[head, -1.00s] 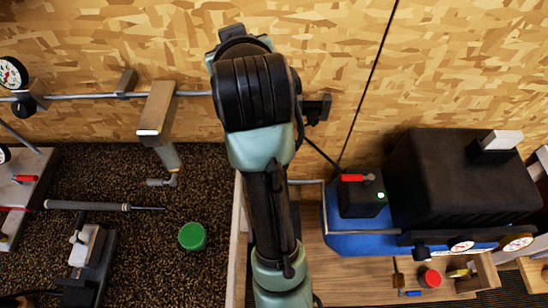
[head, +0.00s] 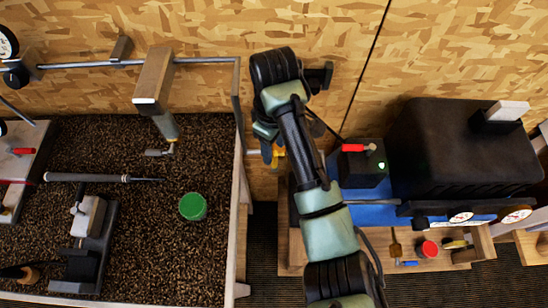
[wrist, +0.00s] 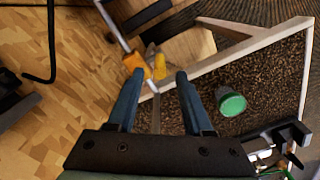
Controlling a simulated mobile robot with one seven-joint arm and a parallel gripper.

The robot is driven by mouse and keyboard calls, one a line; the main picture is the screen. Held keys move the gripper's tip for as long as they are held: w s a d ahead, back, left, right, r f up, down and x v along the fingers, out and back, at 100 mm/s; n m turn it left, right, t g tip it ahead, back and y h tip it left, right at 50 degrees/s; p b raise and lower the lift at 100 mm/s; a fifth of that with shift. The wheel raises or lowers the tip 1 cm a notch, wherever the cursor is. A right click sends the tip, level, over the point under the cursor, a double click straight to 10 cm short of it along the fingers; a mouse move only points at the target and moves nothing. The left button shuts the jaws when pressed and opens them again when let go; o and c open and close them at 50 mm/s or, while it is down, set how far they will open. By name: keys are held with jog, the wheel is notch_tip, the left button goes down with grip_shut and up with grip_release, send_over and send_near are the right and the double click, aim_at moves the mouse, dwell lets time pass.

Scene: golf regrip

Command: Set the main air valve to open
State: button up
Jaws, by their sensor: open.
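My gripper (wrist: 160,73) is open, its two blue fingers pointing at an orange fitting (wrist: 138,66) on a metal pipe and a yellow piece (wrist: 160,67) beside it. These look like the air valve and its handle, though I cannot tell its setting. The orange fitting is close to the left fingertip, and the yellow piece shows between the tips; contact cannot be told. In the head view the gripper (head: 266,148) hangs below my arm near the wall, and a bit of yellow (head: 279,152) shows beside it, mostly hidden by the arm.
A red lever (head: 353,148) sits on a black box with a green light, beside a large black machine (head: 460,150). Left is a gravel-topped bench (head: 150,220) with a green cap (head: 192,206), a club grip (head: 88,178) and a clamp (head: 88,235). A pipe (head: 205,61) runs along the wall.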

aim_at(274, 159)
notch_tip(274, 159, down, 6)
jog(key=shift+p, duration=0.35)
jog(key=shift+c, duration=0.3)
grip_shut()
jog(key=shift+r, duration=0.1)
dwell(1.0)
